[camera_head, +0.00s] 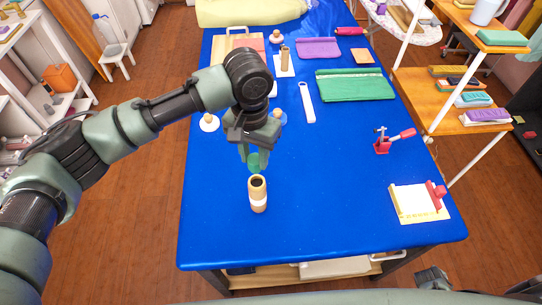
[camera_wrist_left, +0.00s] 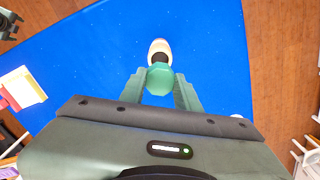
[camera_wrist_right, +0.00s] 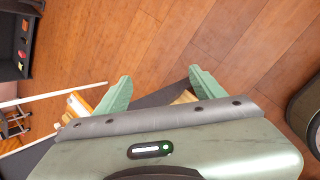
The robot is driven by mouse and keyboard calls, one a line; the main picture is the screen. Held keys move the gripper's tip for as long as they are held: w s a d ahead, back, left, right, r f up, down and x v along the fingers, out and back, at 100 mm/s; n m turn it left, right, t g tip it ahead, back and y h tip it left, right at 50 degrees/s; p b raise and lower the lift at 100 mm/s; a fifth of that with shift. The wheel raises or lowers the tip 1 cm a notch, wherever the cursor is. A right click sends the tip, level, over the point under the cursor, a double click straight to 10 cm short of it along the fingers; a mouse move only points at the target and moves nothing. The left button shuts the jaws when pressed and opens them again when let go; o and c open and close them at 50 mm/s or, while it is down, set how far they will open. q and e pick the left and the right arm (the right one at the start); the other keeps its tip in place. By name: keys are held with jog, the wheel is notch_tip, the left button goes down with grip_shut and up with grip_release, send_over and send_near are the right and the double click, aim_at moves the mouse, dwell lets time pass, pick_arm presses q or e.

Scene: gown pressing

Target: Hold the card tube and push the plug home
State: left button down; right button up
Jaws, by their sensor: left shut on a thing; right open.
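The card tube (camera_head: 258,203), tan with a pale band, stands upright on the blue table with its dark open top facing up. My left gripper (camera_head: 252,153) is shut on the green plug (camera_head: 254,163) and holds it just above the tube's mouth. In the left wrist view the plug (camera_wrist_left: 160,78) sits between the fingers, with the tube (camera_wrist_left: 158,46) just beyond it. Whether the plug touches the rim is hard to tell. My right gripper (camera_wrist_right: 158,82) is open and empty, over the floor by the table's near right corner.
The blue table (camera_head: 330,205) is clear around the tube. A red clamp (camera_head: 382,146) and a cream board with a red block (camera_head: 418,203) lie to the right. Green cloth (camera_head: 355,86), a white strip (camera_head: 307,102) and small knobbed discs (camera_head: 209,122) lie farther back.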

jog(key=w+d+r+n+g+h, duration=0.15)
jog(key=w+d+r, duration=0.25)
jog(key=d+r, duration=0.65)
jog(key=w+d+r+n+h, duration=0.1)
jog(key=w+d+r+h, duration=0.2)
jog(key=d+r, duration=0.75)
jog(key=w+a+r+t+y, duration=0.1)
jog(key=w+a+r+t, duration=0.2)
jog(key=w, duration=0.7)
jog(key=w+a+r+m+t+y, duration=0.1)
jog(key=w+a+r, duration=0.2)
jog(key=w+a, duration=0.5)
jog(key=w+a+r+t+y, duration=0.2)
jog(key=w+r, duration=0.1)
jog(key=w, duration=0.9)
jog(key=w+a+r+n+t+y, duration=0.1)
jog(key=w+a+r+t+y, duration=0.35)
jog(key=w+a+r, duration=1.6)
jog(key=a+r+n+y, duration=0.2)
jog(key=a+r, duration=0.1)
jog(key=a, duration=0.6)
jog(key=n+g+y, duration=0.4)
jog(key=n+g, duration=1)
jog(key=n, duration=0.1)
send_near(253, 204)
jog(key=shift+m, duration=0.25)
jog(key=x, duration=0.5)
jog(key=shift+f, duration=0.3)
